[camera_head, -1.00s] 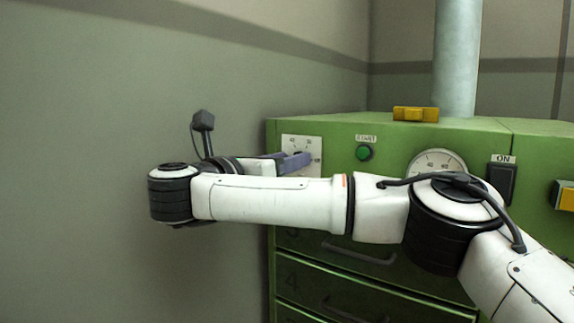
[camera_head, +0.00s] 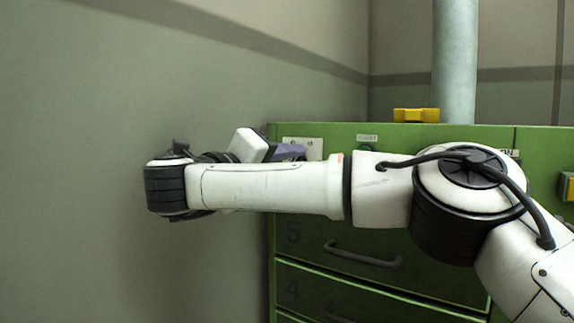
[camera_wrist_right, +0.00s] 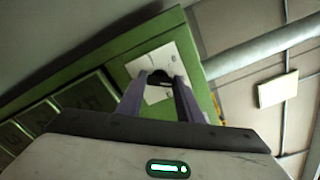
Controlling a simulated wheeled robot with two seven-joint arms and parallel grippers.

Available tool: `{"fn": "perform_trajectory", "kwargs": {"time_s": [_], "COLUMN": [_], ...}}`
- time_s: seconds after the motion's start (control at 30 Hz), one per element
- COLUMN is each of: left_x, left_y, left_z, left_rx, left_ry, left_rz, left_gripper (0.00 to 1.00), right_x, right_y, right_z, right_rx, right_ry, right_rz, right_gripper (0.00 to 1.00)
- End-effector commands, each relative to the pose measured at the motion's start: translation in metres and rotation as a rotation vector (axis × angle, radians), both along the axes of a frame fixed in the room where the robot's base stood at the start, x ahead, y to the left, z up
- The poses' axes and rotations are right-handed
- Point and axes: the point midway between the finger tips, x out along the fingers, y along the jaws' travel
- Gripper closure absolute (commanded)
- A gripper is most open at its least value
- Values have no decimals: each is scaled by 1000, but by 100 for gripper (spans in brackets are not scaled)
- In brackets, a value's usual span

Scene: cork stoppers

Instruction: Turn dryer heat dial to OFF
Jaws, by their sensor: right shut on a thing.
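The green dryer cabinet (camera_head: 360,224) stands ahead, to the right of the grey wall. Its heat dial has a pale scale plate (camera_head: 316,146) at the upper left of the front, mostly hidden behind my right arm in the head view. In the right wrist view, the plate (camera_wrist_right: 183,57) shows with the dark dial knob (camera_wrist_right: 160,77) between the fingertips. My right gripper (camera_wrist_right: 160,84) is shut on the knob; in the head view the gripper (camera_head: 290,152) reaches the plate. The dial's exact setting cannot be read. My left gripper is out of view.
A yellow block (camera_head: 416,115) sits on the cabinet top beside a grey pipe (camera_head: 455,60). Drawers with dark handles (camera_head: 362,256) lie below. Another yellow part (camera_head: 568,187) shows at the right edge. My right arm crosses the cabinet front.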

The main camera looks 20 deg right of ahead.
Motion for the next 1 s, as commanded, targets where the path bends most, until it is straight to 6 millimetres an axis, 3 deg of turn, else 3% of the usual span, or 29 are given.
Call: {"fn": "perform_trajectory", "kwargs": {"time_s": [0.73, 1.0], "left_x": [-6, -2], "left_y": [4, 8], "left_z": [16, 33], "left_rx": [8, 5], "left_ry": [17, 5], "left_rz": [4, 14], "left_gripper": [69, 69], "right_x": [0, 0], "right_y": [1, 1], "right_z": [1, 1], "right_rx": [-438, -596], "right_ry": [560, 763], "right_rz": [2, 2], "right_gripper": [90, 90]}}
